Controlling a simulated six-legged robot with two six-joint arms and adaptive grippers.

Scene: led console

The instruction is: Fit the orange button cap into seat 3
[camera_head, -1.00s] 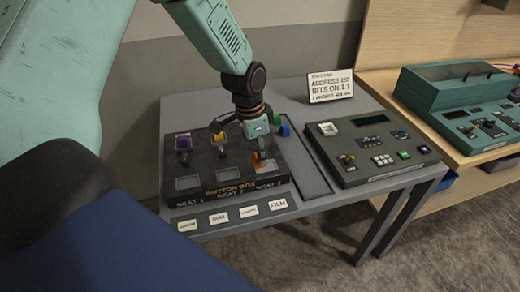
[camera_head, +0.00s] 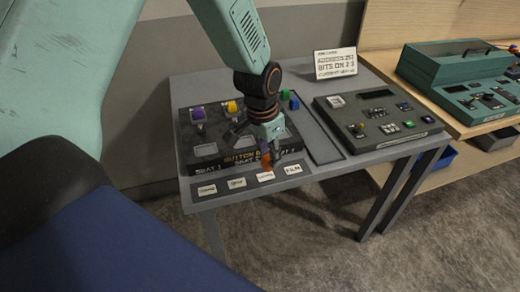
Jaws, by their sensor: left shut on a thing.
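The dark button box (camera_head: 190,160) lies on the grey table, with seat labels along its front edge. My left gripper (camera_head: 267,157) points down at the box's front right edge and is shut on the orange button cap (camera_head: 265,162). The cap is mostly covered by the fingers, and I cannot tell whether it touches the box. The gripper hides the seat 3 area at the box's right front. Seat 1 (camera_head: 204,149) and seat 2 (camera_head: 243,142) show as pale, empty recesses. My right gripper is out of view.
A purple cap (camera_head: 197,113) and a yellow cap (camera_head: 232,107) stand at the box's back row. A green block (camera_head: 285,95) and a blue block (camera_head: 294,103) are behind its right side. Label cards (camera_head: 237,183) lie in front. A grey console (camera_head: 375,125) stands right.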

